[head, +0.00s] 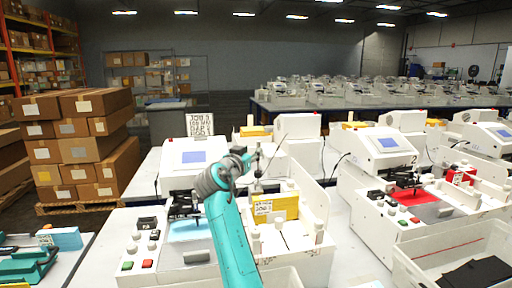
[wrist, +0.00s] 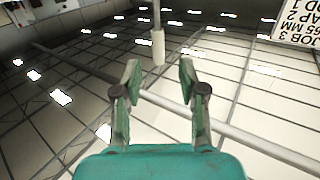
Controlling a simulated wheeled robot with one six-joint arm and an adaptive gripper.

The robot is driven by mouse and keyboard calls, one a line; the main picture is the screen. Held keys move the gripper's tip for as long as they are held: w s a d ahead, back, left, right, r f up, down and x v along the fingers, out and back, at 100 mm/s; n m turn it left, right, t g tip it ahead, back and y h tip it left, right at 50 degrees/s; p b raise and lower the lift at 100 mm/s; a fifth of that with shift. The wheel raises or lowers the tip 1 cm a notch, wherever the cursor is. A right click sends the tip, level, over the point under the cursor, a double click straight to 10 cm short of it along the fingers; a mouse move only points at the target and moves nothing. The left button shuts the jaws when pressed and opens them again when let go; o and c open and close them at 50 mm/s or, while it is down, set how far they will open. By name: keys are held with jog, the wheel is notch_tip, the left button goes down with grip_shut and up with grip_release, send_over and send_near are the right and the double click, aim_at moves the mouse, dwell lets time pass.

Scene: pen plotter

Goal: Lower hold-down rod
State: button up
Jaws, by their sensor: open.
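My gripper (head: 250,160) is raised over the near plotter at the end of my teal arm. In the wrist view my gripper (wrist: 159,72) has its fingers apart, with nothing between them. A white knob on a thin stem (wrist: 158,46), likely the hold-down rod, shows just beyond the fingertips, roughly centred; I cannot tell how far off it is. In the head view a thin upright stem (head: 257,184) stands beside the yellow block (head: 276,208) on the plotter (head: 310,242). Its top is close to my gripper and hard to make out.
A second plotter with a red sheet (head: 412,192) stands to the right. Boxes (head: 85,145) are stacked on a pallet at left. A job sign (head: 200,124) stands behind the near plotter. The wrist view mostly faces the ceiling; a grey bar (wrist: 245,137) crosses behind my fingers.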

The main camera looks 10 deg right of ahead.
aim_at(258, 147)
jog(key=x, duration=0.6)
jog(key=shift+w+d, duration=0.2)
jog(key=shift+d, duration=0.1)
grip_shut()
